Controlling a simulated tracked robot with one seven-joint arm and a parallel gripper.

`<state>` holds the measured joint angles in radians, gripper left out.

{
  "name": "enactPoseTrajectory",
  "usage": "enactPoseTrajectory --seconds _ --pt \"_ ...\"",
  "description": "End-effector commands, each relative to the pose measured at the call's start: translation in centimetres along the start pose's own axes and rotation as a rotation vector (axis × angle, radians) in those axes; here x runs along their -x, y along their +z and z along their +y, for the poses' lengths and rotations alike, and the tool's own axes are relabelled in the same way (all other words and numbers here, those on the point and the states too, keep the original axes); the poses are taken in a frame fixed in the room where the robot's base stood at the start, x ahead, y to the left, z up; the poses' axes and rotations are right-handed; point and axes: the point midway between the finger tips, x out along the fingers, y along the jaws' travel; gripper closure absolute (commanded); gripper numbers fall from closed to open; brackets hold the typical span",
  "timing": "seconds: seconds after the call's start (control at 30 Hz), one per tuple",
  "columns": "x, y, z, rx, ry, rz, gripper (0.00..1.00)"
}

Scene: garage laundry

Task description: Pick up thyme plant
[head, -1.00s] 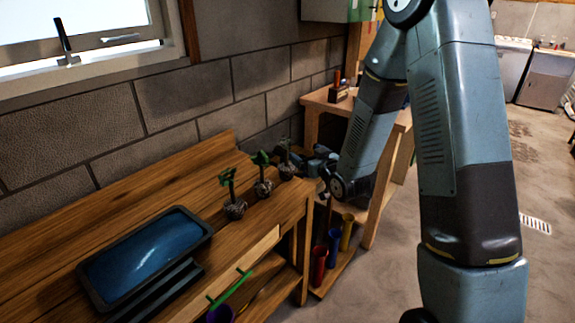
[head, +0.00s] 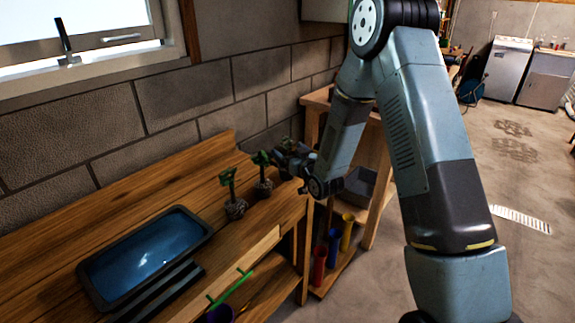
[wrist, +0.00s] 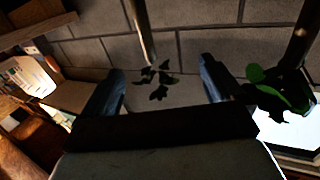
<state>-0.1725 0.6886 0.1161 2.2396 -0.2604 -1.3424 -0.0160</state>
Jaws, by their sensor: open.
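Two potted plants with green leaves and grey root balls show on the wooden bench in the head view: a larger one (head: 234,207) and a smaller one (head: 264,187). My gripper (head: 287,160) is at the bench's far right end, just past the smaller plant, and mostly covers a third plant there. In the wrist view, this plant's small dark leaves (wrist: 158,82) show on a thin stem between the open fingers of my gripper (wrist: 162,84). The fingers appear apart from it. A broad-leaved green plant (wrist: 285,90) stands outside the right finger. No label tells which is thyme.
A blue tray (head: 145,255) lies on the bench (head: 120,205). A block wall (head: 185,95) and window are behind. Red, blue and yellow containers (head: 333,248) stand on a low shelf. A wooden shelf unit with a grey bin (head: 362,187) is right of my gripper.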

Motion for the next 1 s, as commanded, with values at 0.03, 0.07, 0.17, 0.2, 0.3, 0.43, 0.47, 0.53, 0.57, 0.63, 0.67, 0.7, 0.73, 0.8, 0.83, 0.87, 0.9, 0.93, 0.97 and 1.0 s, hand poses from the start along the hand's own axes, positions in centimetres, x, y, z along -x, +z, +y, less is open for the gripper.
enactPoseTrajectory --seconds 0.03,0.07,0.17,0.2,0.3,0.43,0.47,0.53,0.57,0.63,0.67,0.7,0.73,0.8,0.83,0.87,0.9,0.93,0.97,1.0 --pt "-0.2 0.0 0.0 0.0 0.0 0.0 0.06" --pt "-0.3 0.0 0.1 0.0 0.0 0.0 0.06" --pt "-1.1 0.0 0.3 0.001 0.001 0.001 0.06" --pt "-1.7 0.0 0.4 0.001 0.001 0.002 0.06" --pt "-3.1 0.1 0.8 0.0 0.001 0.002 0.06" --pt "-4.6 0.1 0.8 0.0 0.0 0.001 0.06" --pt "-4.8 0.1 0.8 0.0 0.0 0.001 0.06" --pt "-5.2 0.1 0.8 0.0 0.0 0.001 0.06" --pt "-5.3 0.1 0.8 0.0 0.0 0.001 0.06" --pt "-5.4 0.1 0.8 0.0 0.001 0.0 0.06" --pt "-5.4 0.1 0.8 0.0 0.001 0.0 0.06" --pt "-5.3 0.1 0.8 0.0 0.001 0.0 0.06" --pt "-5.3 0.1 0.8 0.0 0.001 0.0 0.06" --pt "-5.3 0.1 0.9 0.0 0.001 0.0 0.07" --pt "-5.3 0.1 0.9 0.0 0.001 0.0 0.1" --pt "-5.3 0.1 0.9 0.0 0.001 0.0 0.13" --pt "-5.3 0.1 0.9 0.0 0.001 0.0 0.17" --pt "-5.3 0.1 0.9 0.0 0.001 0.0 0.2" --pt "-5.3 0.1 0.9 0.0 0.001 0.0 0.22" --pt "-5.3 0.1 0.9 0.0 0.001 0.0 0.26"
